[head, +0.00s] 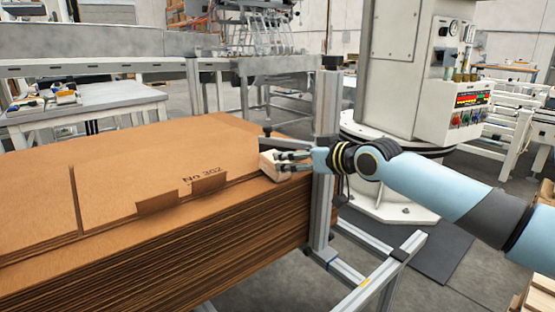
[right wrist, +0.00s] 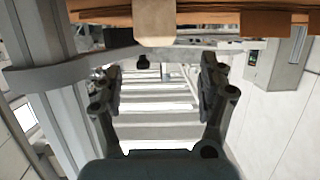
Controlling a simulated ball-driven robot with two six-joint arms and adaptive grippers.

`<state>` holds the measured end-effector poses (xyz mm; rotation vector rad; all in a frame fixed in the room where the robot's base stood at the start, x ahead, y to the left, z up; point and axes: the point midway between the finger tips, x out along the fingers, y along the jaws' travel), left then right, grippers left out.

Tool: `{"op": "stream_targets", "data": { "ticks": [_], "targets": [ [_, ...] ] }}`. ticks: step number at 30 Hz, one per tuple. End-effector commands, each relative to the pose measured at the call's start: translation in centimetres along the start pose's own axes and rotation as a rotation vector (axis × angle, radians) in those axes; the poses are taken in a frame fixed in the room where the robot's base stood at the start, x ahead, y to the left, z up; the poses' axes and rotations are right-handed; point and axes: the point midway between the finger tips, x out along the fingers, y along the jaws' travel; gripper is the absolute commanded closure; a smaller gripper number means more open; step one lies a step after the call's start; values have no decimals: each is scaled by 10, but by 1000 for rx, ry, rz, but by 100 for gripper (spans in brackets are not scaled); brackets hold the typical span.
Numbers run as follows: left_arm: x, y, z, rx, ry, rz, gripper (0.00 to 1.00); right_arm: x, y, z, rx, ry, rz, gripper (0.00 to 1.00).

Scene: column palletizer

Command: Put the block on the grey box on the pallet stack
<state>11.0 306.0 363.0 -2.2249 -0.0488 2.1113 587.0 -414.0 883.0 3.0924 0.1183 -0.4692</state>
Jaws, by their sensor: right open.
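A small pale wooden block (head: 268,166) sits at the right edge of the top of the pallet stack (head: 110,160), a tall pile of brown cardboard sheets. My right gripper (head: 291,162) is at this edge, its fingers pointing left at the block. In the right wrist view the block (right wrist: 155,22) shows at the top, ahead of the open fingers (right wrist: 160,66), and the space between them looks empty. Whether a finger still touches the block I cannot tell. My left gripper is not in view. I cannot make out the grey box for sure.
A grey metal upright (head: 325,150) stands right beside the stack's corner, close to my right wrist, with a thin bar reaching over the edge. A white machine column (head: 400,70) with a control box (head: 465,108) stands behind my right arm.

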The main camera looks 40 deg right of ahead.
Motion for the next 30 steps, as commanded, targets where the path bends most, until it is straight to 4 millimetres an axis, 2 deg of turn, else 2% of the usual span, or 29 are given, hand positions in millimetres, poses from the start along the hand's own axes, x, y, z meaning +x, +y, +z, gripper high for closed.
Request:
{"op": "stream_targets", "data": {
  "ticks": [1,3,11,18,27,30],
  "targets": [
    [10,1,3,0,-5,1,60,12,-1,6,6,1,-1,25],
    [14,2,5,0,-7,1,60,23,0,6,5,1,0,25],
    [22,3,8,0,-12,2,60,47,1,5,3,2,-1,25],
    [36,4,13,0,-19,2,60,83,5,6,2,1,-1,25],
    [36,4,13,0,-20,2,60,88,4,4,-1,2,-1,25],
    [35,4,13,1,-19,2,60,88,4,4,0,2,-1,36]
  ]
}}
